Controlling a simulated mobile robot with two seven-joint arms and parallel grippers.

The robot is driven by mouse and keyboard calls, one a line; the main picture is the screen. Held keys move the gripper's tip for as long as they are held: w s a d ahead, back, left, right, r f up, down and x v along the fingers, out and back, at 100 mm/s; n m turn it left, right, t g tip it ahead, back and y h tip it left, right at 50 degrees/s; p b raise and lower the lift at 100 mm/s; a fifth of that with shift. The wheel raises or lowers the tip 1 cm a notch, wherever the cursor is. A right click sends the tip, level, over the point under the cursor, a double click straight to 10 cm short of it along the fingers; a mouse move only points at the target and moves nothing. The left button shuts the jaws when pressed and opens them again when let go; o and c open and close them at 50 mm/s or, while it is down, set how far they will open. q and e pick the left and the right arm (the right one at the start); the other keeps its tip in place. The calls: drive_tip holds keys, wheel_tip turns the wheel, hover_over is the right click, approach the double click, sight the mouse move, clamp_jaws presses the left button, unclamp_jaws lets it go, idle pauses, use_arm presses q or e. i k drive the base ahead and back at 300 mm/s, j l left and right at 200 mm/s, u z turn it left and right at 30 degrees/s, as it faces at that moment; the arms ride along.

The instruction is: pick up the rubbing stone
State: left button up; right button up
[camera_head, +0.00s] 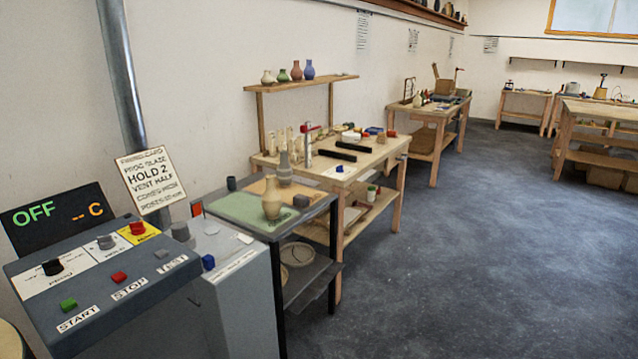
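A small dark block (301,201), possibly the rubbing stone, lies on the near dark-framed table, just right of a tan vase (271,198). It is too small to tell for sure. A small dark cup-like piece (231,184) sits at the table's back left. Neither of my grippers is in view.
A grey control console (110,285) with buttons and an "OFF" display (55,218) stands at the near left. The dark-framed table has a green mat (240,212). A wooden workbench (372,158) with tools stands behind it. The floor (470,260) at right is clear.

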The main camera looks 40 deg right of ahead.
sight(299, 201)
drive_tip(key=z, duration=1.2)
